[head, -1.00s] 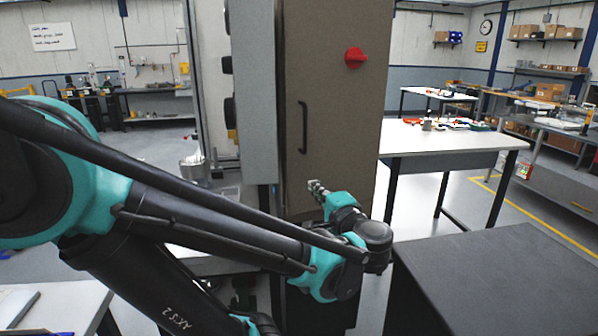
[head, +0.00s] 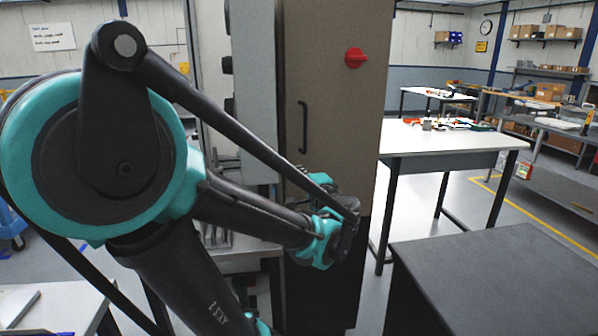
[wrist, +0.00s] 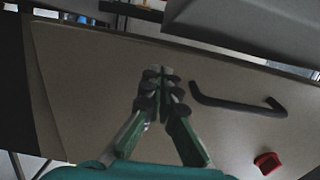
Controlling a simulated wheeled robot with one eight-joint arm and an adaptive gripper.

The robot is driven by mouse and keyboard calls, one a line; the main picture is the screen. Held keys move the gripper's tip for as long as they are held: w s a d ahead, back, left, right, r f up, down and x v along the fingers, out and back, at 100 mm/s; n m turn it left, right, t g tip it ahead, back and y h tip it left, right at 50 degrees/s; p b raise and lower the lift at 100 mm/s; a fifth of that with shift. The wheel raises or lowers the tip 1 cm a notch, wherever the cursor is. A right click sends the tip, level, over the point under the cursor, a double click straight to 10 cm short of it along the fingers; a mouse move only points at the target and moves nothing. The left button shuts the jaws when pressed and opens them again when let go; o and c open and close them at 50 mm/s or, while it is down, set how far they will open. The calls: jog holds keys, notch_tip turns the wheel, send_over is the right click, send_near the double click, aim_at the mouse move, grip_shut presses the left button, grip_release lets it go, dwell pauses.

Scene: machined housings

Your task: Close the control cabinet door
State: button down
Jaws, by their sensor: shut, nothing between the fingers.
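The control cabinet door (head: 340,110) is a tall tan panel with a black bar handle (head: 303,127) and a red rotary knob (head: 355,58). It stands upright in the middle of the head view, beside a grey housing. I cannot tell how far the door stands from its frame. The door (wrist: 100,90) fills most of the wrist view, with the handle (wrist: 238,102) and the knob (wrist: 267,162) on the right. My gripper (wrist: 160,78) is shut and empty, in front of the door face beside the handle. Contact cannot be made out. In the head view my wrist mostly hides the fingers.
A dark box-like top (head: 490,270) stands at the front right. A white table (head: 455,138) with small parts is behind it. The grey housing (head: 254,90) is left of the door. Open floor shows between the white table and the dark top.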

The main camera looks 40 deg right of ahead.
aim_at(291, 162)
jog(key=shift+x, duration=0.85)
jog(key=x, duration=0.6)
jog(key=shift+w+d, duration=0.15)
jog(key=shift+w, duration=0.1)
jog(key=shift+w+r, duration=0.1)
jog(key=shift+r, duration=0.05)
